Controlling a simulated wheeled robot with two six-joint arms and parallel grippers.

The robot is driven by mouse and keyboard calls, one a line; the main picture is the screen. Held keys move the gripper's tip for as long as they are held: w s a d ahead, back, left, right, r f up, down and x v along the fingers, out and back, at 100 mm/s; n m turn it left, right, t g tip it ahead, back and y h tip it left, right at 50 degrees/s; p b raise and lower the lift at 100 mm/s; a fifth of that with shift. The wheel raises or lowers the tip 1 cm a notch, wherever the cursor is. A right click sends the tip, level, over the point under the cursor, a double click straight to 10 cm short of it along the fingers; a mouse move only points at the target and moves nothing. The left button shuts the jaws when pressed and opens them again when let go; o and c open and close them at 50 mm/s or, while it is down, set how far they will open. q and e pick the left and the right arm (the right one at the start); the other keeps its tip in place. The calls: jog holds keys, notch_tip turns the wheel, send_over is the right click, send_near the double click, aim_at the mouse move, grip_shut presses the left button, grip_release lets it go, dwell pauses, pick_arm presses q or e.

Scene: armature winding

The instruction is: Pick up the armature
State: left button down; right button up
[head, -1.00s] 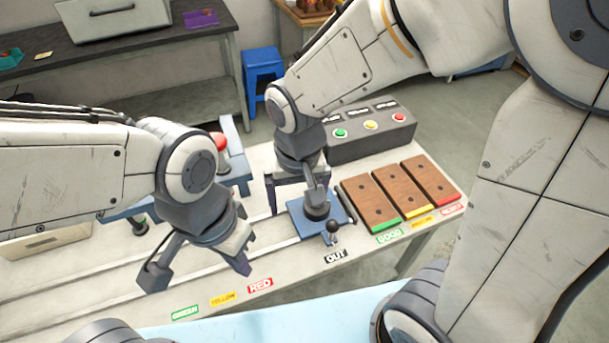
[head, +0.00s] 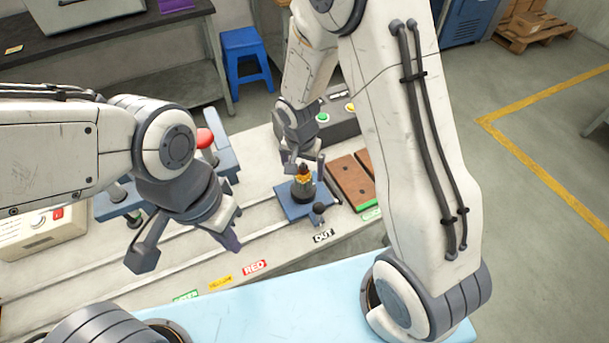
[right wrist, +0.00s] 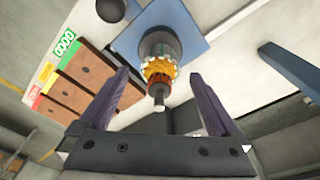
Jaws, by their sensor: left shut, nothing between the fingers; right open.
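The armature (head: 303,183) stands upright on a dark round holder on the blue plate (head: 286,207), near the OUT label. Its orange-yellow winding and thin shaft show in the right wrist view (right wrist: 159,70). My right gripper (head: 306,164) is open just above and behind the armature. In the right wrist view its two fingers (right wrist: 163,88) stand apart on either side of the shaft end, with gaps on both sides. My left gripper (head: 186,252) is empty, over the table to the left of the blue plate.
A small black knob (head: 318,209) stands at the plate's front corner. Brown trays (head: 350,182) lie to its right, with a dark button box (head: 338,124) behind, partly hidden by my right arm. A red button (head: 204,138) stands behind my left gripper.

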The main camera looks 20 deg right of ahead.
jog(key=shift+w+d+f, duration=0.1)
jog(key=shift+f, duration=1.3)
grip_shut()
jog(key=shift+r, duration=0.15)
notch_tip(320, 180, up, 4)
jog(key=shift+r+b, duration=0.15)
jog(key=shift+b, duration=0.15)
jog(key=s+d+r, duration=0.2)
jog(key=s+r, duration=0.1)
jog(key=s, duration=0.2)
jog(key=s+d+r+b, duration=0.1)
jog(key=s+d+r, duration=0.1)
jog(key=s, duration=0.4)
jog(key=shift+r+b, duration=0.3)
jog(key=shift+r, duration=0.45)
